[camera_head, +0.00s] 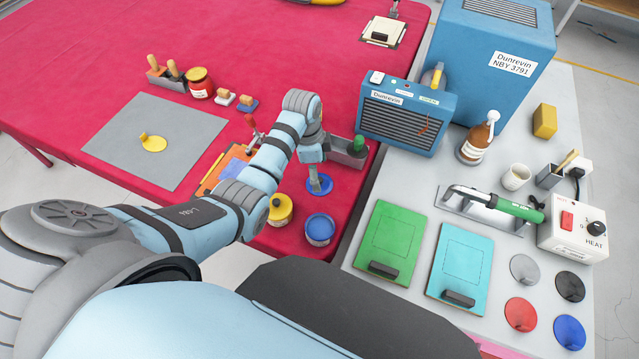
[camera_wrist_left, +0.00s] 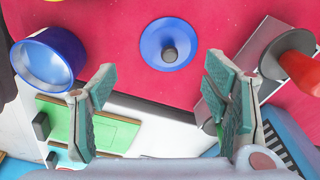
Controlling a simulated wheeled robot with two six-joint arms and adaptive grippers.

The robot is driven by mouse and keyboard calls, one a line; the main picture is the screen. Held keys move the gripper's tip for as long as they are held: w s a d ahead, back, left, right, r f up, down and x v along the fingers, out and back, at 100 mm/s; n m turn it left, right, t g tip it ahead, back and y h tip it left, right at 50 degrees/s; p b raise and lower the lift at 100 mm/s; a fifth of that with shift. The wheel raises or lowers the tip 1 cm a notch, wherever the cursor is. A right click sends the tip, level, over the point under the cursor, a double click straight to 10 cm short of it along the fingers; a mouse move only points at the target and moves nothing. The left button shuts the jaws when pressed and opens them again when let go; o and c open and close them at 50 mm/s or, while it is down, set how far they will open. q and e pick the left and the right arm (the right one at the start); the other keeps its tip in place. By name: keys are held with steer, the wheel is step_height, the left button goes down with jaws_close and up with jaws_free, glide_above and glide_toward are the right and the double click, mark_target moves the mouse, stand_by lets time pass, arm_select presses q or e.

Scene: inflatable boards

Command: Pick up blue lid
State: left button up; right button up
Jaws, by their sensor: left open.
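The blue lid (camera_head: 320,187), a round disc with an upright dark knob, lies on the red table. My left gripper (camera_head: 314,158) is above it in the head view and partly hides it. In the left wrist view the lid (camera_wrist_left: 152,52) lies beyond the fingertips, centred between them. The left gripper (camera_wrist_left: 156,85) is open, with nothing between its green-padded fingers. A blue tin (camera_head: 320,230) stands close by the lid; it also shows in the left wrist view (camera_wrist_left: 47,62), open at the top. My right gripper is not in view.
A yellow tin (camera_head: 280,209) stands left of the blue tin. A grey metal holder (camera_head: 343,152) is close on the right of the gripper. The grey table on the right holds green (camera_head: 391,238) and cyan (camera_head: 459,268) boards and several round coloured discs, one blue (camera_head: 569,332).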

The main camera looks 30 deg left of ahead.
arm_select(q)
steer(key=f, duration=0.2)
steer(key=w+f+b, duration=0.1)
steer(key=f, duration=0.3)
steer(key=shift+w+b, duration=0.3)
steer(key=shift+s+r, duration=0.15)
steer(key=shift+r, duration=0.05)
steer(key=shift+c, duration=1.1)
steer(key=c, duration=1)
steer(key=shift+s, duration=0.25)
jaws_close()
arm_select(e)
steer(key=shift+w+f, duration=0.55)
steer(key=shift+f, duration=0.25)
